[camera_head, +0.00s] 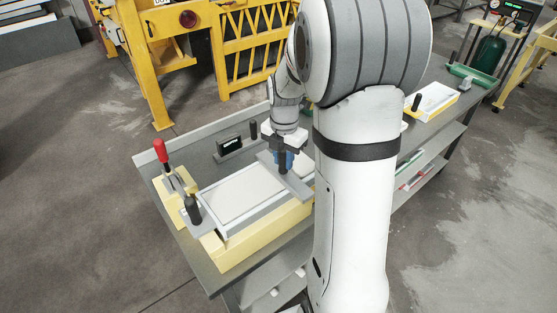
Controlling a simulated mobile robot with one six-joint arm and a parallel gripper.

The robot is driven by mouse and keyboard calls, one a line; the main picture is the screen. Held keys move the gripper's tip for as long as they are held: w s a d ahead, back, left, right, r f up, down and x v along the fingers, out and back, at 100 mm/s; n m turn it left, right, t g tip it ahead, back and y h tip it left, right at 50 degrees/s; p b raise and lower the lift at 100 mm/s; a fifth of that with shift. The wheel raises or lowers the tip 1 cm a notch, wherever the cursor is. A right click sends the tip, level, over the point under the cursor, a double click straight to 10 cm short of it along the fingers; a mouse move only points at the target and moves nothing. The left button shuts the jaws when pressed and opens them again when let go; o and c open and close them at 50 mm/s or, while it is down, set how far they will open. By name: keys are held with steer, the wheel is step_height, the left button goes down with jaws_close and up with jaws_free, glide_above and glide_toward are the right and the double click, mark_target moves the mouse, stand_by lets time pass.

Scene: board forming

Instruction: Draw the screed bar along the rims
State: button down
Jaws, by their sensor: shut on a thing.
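The screed bar (297,187) is a flat grey bar lying across the mould (262,235), near the mould's right part. My gripper (283,166) is above the bar, shut on its blue handle, and points down. The mould is a pale yellow block with grey rims (251,219). A smooth whitish fill (242,194) shows between the rims to the left of the bar. The bar appears to rest on the rims, but contact is hard to tell at this size. My arm hides the mould's right end.
A red-handled toggle clamp (164,156) stands at the bench's left end. A black-handled tool (193,210) sits at the mould's left end. A small dark device (229,145) stands behind. Further right are a white board (435,98) and a green tray (470,74). Yellow railing (255,45) stands beyond.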

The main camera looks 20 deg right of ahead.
steer(key=w+d+p, duration=0.1)
steer(key=w+d, duration=0.2)
steer(key=d, duration=0.7)
steer(key=shift+d, duration=0.35)
steer(key=shift+w+r, duration=0.1)
step_height(320, 180, up, 7)
steer(key=p, duration=0.4)
stand_by(0.5)
stand_by(0.4)
